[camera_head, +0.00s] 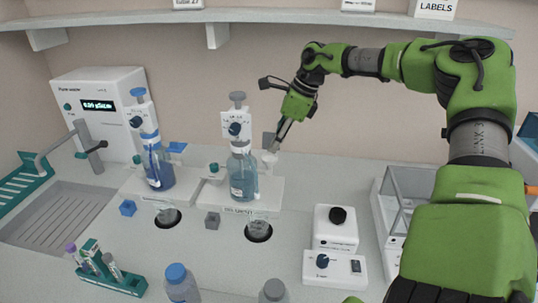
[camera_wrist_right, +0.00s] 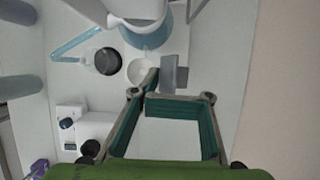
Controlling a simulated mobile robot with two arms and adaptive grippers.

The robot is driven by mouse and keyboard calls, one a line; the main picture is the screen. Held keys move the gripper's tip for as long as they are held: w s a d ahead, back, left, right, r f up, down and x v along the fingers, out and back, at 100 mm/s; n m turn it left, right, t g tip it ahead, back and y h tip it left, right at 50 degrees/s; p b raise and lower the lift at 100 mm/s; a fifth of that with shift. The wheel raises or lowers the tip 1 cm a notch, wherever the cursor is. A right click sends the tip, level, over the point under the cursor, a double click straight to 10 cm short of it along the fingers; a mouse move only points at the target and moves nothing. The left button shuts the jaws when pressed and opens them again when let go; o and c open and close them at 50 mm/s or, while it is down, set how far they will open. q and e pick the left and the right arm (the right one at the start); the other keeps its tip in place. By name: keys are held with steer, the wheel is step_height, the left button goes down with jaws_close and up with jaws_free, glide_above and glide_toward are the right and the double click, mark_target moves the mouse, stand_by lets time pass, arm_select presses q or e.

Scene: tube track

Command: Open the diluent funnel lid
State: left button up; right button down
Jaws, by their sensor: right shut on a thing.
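The diluent bottle (camera_head: 243,178) has a white dispenser head with a grey knob and stands on the right-hand white base. Beside it is a small white funnel (camera_head: 270,158), round and pale in the right wrist view (camera_wrist_right: 140,71). The grey funnel lid (camera_head: 268,140) stands raised at the funnel's edge; in the right wrist view it is a grey plate (camera_wrist_right: 182,75) beside the funnel mouth. My right gripper (camera_head: 277,146) reaches down from above right, shut with its fingertips at the lid. The exact grip is partly hidden. My left gripper is not in view.
A blue-topped bottle (camera_head: 158,168) with its blue lid (camera_head: 177,147) stands to the left. A tube rack (camera_head: 110,272), two capped bottles and small white devices (camera_head: 335,226) occupy the front. A glass-sided box (camera_head: 400,205) stands right. A shelf (camera_head: 270,15) runs above.

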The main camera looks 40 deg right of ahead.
steer(key=shift+s+a+f, duration=0.1)
steer(key=shift+s+a, duration=0.45)
steer(key=shift+s, duration=0.05)
steer(key=shift+w+r+p, duration=0.15)
steer(key=shift+r+p, duration=0.25)
steer(key=shift+r, duration=0.55)
step_height(320, 180, up, 5)
steer(key=p, duration=0.3)
steer(key=shift+r, duration=0.2)
steer(key=shift+f, duration=0.1)
